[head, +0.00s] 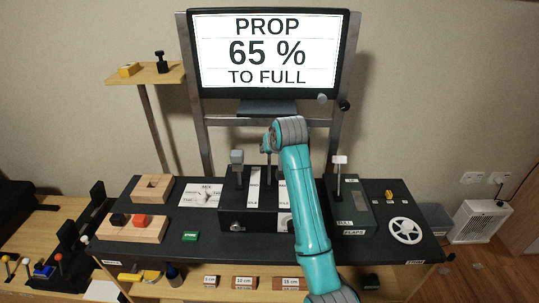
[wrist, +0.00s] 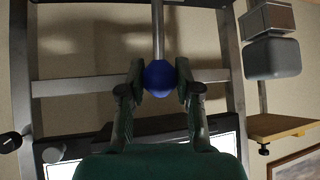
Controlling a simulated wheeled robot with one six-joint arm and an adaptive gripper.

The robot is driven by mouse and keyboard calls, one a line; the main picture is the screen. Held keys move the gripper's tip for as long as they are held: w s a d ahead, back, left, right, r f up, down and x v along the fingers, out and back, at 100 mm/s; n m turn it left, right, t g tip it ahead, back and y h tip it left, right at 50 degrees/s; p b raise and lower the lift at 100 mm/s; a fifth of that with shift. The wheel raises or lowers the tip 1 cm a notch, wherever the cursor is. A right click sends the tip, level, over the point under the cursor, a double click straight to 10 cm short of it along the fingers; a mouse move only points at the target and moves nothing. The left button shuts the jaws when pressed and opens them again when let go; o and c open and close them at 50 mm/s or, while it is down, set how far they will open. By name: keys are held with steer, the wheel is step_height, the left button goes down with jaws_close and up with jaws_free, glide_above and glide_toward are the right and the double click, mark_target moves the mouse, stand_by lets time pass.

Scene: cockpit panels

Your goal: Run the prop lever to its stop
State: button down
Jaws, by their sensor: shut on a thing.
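The prop lever shows in the wrist view as a blue ball knob (wrist: 159,74) on a thin metal rod. My gripper (wrist: 160,82) is shut on this knob, one finger on each side. In the head view my teal arm reaches over the black lever box (head: 233,222) and hides the knob and most of my gripper. The screen (head: 267,50) reads "PROP 65 % TO FULL".
A lever with a grey block knob (head: 237,157) stands just left of my gripper; it also shows in the wrist view (wrist: 272,58). A white-topped flaps lever (head: 339,160) stands to the right. A white handwheel (head: 404,230) lies at the desk's right end.

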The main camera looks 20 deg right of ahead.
steer(key=shift+w+d+f+g, duration=0.2)
steer(key=shift+w+g, duration=0.05)
steer(key=shift+w, duration=0.3)
steer(key=shift+w+d+f+g, duration=0.15)
steer(key=shift+w+f+g, duration=0.15)
steer(key=shift+w, duration=0.25)
steer(key=shift+w+d+f+g, duration=0.15)
steer(key=shift+w+d+g, duration=0.1)
steer(key=shift+w, duration=0.3)
steer(key=c, duration=0.8)
jaws_free()
steer(key=shift+w+f, duration=0.1)
steer(key=v, duration=1.2)
steer(key=shift+d, duration=0.2)
